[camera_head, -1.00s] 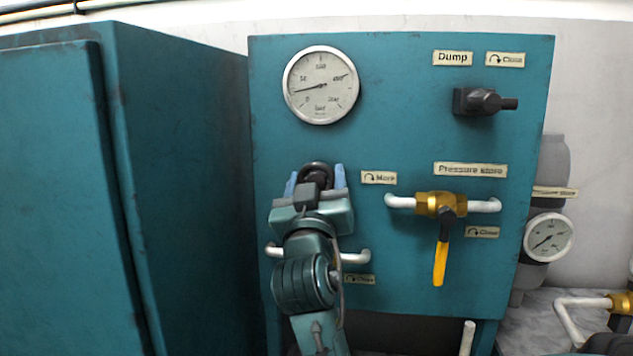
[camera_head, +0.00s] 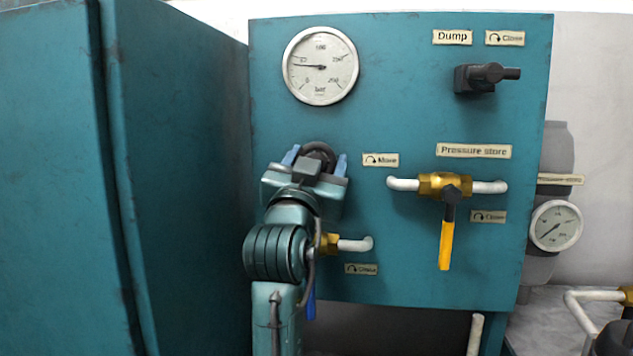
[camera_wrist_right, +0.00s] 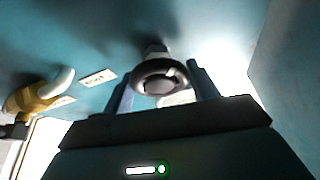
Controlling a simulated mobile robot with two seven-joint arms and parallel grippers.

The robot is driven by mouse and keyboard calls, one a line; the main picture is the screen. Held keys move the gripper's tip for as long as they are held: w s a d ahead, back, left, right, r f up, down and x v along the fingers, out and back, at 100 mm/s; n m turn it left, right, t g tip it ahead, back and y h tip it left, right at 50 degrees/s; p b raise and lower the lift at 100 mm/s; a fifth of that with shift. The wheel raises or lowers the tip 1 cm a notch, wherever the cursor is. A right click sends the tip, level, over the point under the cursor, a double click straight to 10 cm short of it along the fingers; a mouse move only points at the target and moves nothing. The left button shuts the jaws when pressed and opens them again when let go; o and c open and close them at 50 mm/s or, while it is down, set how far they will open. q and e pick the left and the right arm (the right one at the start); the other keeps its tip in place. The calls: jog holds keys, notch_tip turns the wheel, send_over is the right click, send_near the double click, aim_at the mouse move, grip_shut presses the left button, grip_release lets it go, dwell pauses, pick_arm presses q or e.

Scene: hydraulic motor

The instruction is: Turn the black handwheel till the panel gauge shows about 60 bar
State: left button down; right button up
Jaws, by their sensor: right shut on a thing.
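The black handwheel (camera_head: 318,153) is on the teal panel (camera_head: 400,100), below the panel gauge (camera_head: 320,66). My right gripper (camera_head: 316,160) is shut on it, with a blue finger on each side. The gripper is rolled a little, and its body hides the wheel's lower part. In the right wrist view the handwheel (camera_wrist_right: 160,78) sits between the two fingers (camera_wrist_right: 162,85). The gauge needle points left, almost level, close to the mark that looks like 50. The small figures are blurred. My left gripper is not in view.
Right of the wheel is a brass valve (camera_head: 444,185) with a yellow lever (camera_head: 446,240) hanging down. A black dump knob (camera_head: 485,78) is above it. A blue-handled valve (camera_head: 311,295) is partly behind my arm. A teal cabinet (camera_head: 180,190) stands close on the left.

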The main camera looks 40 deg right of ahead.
pick_arm(q)
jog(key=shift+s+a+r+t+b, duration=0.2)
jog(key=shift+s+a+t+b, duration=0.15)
jog(key=shift+b, duration=0.45)
pick_arm(e)
jog(key=shift+m+g, duration=0.6)
jog(key=shift+m, duration=0.6)
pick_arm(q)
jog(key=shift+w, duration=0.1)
pick_arm(e)
jog(key=o, duration=1)
